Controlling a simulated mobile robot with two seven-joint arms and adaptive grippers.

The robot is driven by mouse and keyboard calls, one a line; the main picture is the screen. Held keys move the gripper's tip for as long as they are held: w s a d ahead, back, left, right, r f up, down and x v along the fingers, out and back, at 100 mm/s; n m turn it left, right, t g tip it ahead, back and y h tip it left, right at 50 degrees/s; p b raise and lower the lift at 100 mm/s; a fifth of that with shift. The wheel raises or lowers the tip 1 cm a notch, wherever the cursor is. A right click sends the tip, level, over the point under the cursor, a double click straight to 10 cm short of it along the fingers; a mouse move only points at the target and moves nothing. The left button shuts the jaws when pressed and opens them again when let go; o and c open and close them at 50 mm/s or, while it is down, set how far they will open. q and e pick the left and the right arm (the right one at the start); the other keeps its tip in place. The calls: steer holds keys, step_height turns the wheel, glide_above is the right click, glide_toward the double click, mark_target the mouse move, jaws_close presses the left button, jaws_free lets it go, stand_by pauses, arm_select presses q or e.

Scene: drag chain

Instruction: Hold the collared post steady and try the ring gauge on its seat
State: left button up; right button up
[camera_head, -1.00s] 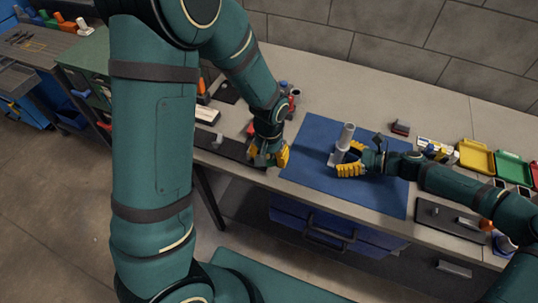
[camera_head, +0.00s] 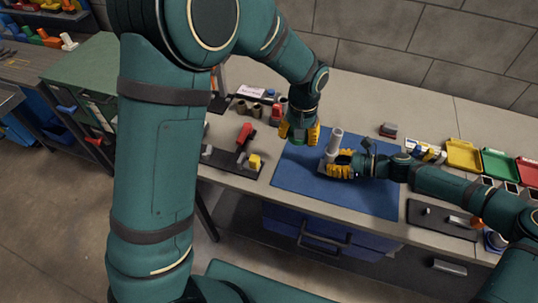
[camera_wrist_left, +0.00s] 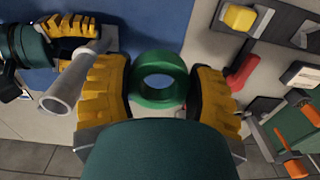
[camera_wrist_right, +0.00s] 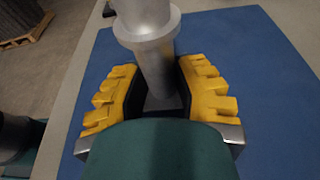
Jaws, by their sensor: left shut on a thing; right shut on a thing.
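The collared post (camera_head: 335,141) is a grey metal cylinder standing on the blue mat (camera_head: 295,176). Its wide collar (camera_wrist_right: 148,32) shows near the top of the right wrist view. My right gripper (camera_head: 342,164) is shut on the post below the collar, with yellow fingers on both sides. The ring gauge (camera_wrist_left: 160,59) is a thick green ring held between the yellow fingers of my left gripper (camera_wrist_left: 160,90). In the head view my left gripper (camera_head: 300,133) is left of the post and apart from it, and the ring is mostly hidden there.
A dark rack (camera_head: 226,166) with a red-handled tool (camera_head: 244,136) and a yellow piece (camera_head: 255,161) lies left of the mat. Several small parts stand behind it. Yellow (camera_head: 463,154) and green (camera_head: 499,163) trays lie at the right. The mat's front is clear.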

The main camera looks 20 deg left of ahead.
arm_select(q)
steer(key=w+d+r, duration=0.1)
steer(key=d+r, duration=0.2)
steer(key=w+d+r, duration=0.1)
steer(key=d+r, duration=0.2)
steer(key=w+d+r, duration=0.1)
steer(key=d+r, duration=0.2)
steer(key=shift+d, duration=0.35)
glide_toward(332, 152)
steer(key=shift+w+a+f, duration=0.1)
steer(key=shift+w, duration=0.3)
steer(key=shift+f, duration=4.05)
stand_by(2.0)
